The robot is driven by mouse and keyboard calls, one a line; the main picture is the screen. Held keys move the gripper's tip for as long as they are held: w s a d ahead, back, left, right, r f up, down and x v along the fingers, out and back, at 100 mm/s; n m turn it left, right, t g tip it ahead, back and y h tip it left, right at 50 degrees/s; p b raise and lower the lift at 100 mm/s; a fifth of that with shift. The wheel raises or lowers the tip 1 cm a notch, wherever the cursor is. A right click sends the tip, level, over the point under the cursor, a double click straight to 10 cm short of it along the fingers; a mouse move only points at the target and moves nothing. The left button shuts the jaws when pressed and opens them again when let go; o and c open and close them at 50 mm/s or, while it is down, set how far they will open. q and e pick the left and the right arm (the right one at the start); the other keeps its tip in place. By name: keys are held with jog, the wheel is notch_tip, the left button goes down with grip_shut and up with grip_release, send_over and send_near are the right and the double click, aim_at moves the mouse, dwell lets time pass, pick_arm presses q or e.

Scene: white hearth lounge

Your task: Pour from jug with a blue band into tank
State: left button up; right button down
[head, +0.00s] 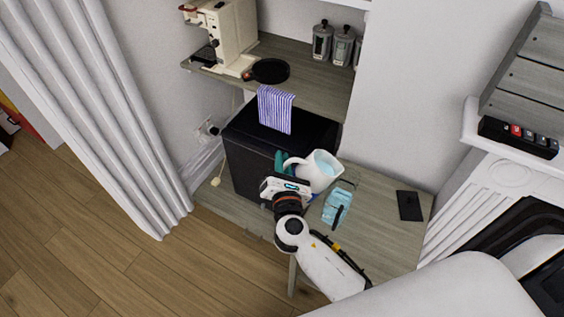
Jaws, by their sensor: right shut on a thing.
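A white jug (314,179) is held above the wooden table, its mouth facing up toward the camera and light blue liquid showing inside. A light blue see-through container (337,207), which looks like the tank, is on the table below and to the right of the jug. A dark strip shows along its right side. The jug and gripper hide part of the table behind them. My left gripper is out of view.
A black cabinet (250,165) stands on the table (375,240) just behind the jug, with a striped cloth (275,109) over it. A shelf above holds a coffee machine (231,30), a black pan (267,71) and canisters (322,42). A dark flat slab (410,206) lies at right.

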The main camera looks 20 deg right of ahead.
jog(key=r+m, duration=0.1)
jog(key=r, duration=0.1)
jog(key=shift+d+r+m+p, duration=0.25)
jog(key=shift+r+m+p, duration=0.05)
jog(key=shift+m+p, duration=0.1)
dwell(0.4)
jog(key=shift+d+r, duration=0.1)
jog(key=shift+r, duration=0.15)
jog(key=shift+r+m, duration=0.1)
jog(key=shift+m, duration=0.2)
jog(key=shift+s+r+p, duration=0.1)
jog(key=shift+r+p, duration=0.1)
jog(key=shift+p, duration=0.1)
jog(key=shift+d, duration=0.1)
